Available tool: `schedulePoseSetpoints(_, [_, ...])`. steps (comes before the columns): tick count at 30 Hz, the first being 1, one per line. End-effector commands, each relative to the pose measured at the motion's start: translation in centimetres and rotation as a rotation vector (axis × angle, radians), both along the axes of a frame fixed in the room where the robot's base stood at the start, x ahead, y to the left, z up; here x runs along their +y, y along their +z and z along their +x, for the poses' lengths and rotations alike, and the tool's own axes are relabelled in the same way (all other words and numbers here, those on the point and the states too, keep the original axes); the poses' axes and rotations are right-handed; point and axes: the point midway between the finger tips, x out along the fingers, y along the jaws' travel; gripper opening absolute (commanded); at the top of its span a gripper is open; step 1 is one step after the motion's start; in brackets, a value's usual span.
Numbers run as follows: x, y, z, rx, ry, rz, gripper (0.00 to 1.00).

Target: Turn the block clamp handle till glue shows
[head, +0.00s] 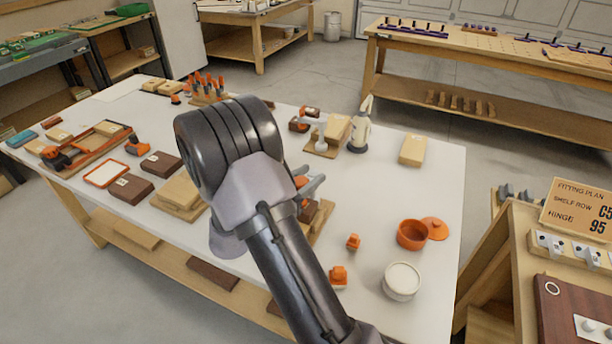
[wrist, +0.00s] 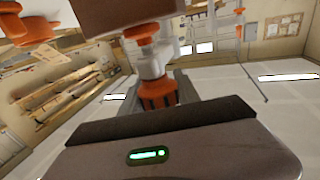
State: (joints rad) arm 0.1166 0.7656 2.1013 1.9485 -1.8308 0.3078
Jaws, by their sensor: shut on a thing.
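In the wrist view a block clamp shows close up, with an orange pad (wrist: 143,32), a pale metal screw (wrist: 151,66) and an orange ribbed handle (wrist: 157,92). A dark brown block (wrist: 115,12) is beside the orange pad. My gripper (wrist: 158,98) is shut on the orange handle; its dark body fills the bottom of the view, with a green light on it. In the head view my arm hides most of the gripper and clamp. Part of a brown block (head: 308,211) on a wooden board (head: 322,224) shows beside the arm. I see no glue in either view.
The white bench (head: 385,235) holds an orange pot (head: 411,234), a white tub (head: 402,280), small orange pieces (head: 353,242), a glue bottle (head: 361,128) and several wooden blocks. The bench top is clear at right, between the pale block (head: 412,150) and the pot.

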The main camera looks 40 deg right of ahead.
Motion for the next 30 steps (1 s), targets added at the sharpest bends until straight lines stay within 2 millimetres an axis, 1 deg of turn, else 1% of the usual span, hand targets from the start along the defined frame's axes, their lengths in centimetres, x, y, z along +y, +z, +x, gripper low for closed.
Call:
schedulePoseSetpoints(6, [-0.06,0.06,-0.30,-0.002,-0.122,-0.001,0.00])
schedulePoseSetpoints(12, [-0.08,0.07,-0.51,-0.001,-0.189,-0.002,0.00])
schedulePoseSetpoints(19, [-0.09,0.13,-0.61,-0.001,-0.220,-0.003,0.00])
schedulePoseSetpoints(30, [-0.12,0.16,-0.62,-0.001,-0.222,-0.004,0.00])
